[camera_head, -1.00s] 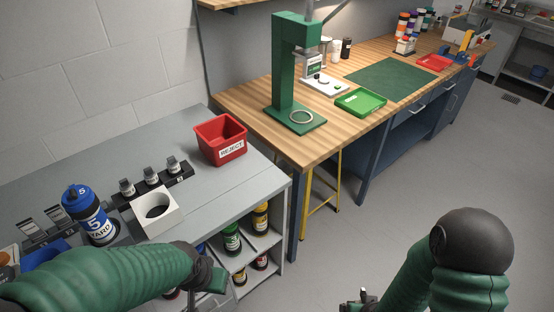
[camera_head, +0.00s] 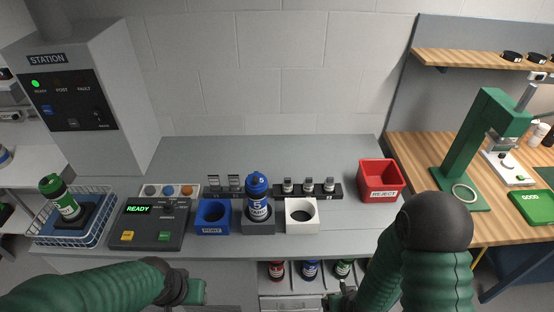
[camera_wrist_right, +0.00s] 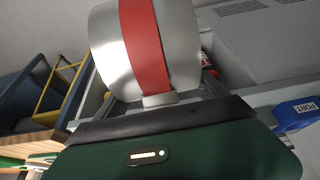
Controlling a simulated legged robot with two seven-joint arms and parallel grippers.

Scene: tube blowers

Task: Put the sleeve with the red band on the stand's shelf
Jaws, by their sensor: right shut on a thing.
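In the right wrist view, a bright metal sleeve with a red band (camera_wrist_right: 143,40) fills the top middle. My right gripper (camera_wrist_right: 160,99) is shut on it; the fingers are mostly hidden by the sleeve. In the head view my right gripper (camera_head: 343,294) is small at the bottom edge, partly behind my arm, and the sleeve cannot be made out there. My left gripper (camera_head: 196,292) is low at the bottom left of centre; its fingers cannot be made out. A green stand (camera_head: 468,140) with a ring on its base is on the wooden bench at right. I cannot tell which part is its shelf.
The grey bench holds a READY console (camera_head: 148,222), a blue bottle (camera_head: 257,196), a blue holder (camera_head: 212,217), a white holder (camera_head: 301,226) and a red REJECT bin (camera_head: 380,180). A wooden wall shelf (camera_head: 450,59) holds black rings.

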